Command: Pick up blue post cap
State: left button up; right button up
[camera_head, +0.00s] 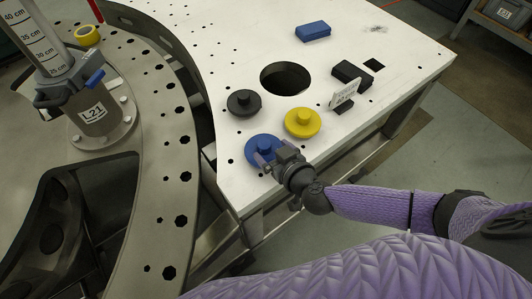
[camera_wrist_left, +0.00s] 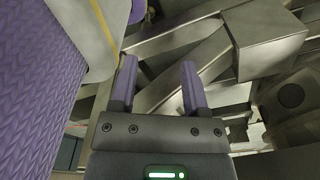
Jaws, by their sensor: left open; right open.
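The blue post cap (camera_head: 262,147) is a round disc with a raised knob, lying on the white plate (camera_head: 232,62) near its front edge. My right gripper (camera_head: 266,162) is open, with its fingers at the cap's near side and partly in front of it; I cannot tell whether they touch it. A yellow cap (camera_head: 302,123) and a black cap (camera_head: 244,102) of the same shape lie farther back. My left gripper (camera_wrist_left: 157,88) shows in the left wrist view, open and empty, with metal framework beyond it. It is not seen in the head view.
A blue block (camera_head: 313,31), a black block (camera_head: 352,74) and a small white label stand (camera_head: 346,95) are on the plate. The plate has a large round hole (camera_head: 286,79). A curved metal ring with a graduated post (camera_head: 100,112) stands at the left.

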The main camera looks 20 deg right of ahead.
aim_at(267, 148)
jog(key=b+x, duration=0.2)
jog(key=x, duration=0.2)
jog(key=shift+w+a+f, duration=0.15)
jog(key=shift+w+f, duration=0.1)
jog(key=shift+f, duration=0.1)
jog(key=shift+w, duration=0.15)
pick_arm(q)
jog(key=shift+s+a+f, duration=0.15)
jog(key=shift+a+f, duration=0.15)
jog(key=shift+f, duration=0.35)
jog(key=shift+s+a+f, duration=0.1)
jog(key=shift+a+f, duration=0.15)
jog(key=shift+f, duration=0.35)
pick_arm(e)
jog(key=shift+r, duration=0.1)
jog(key=shift+c, duration=0.2)
jog(key=c, duration=1.2)
pick_arm(q)
jog(key=shift+d, duration=0.15)
pick_arm(e)
grip_shut()
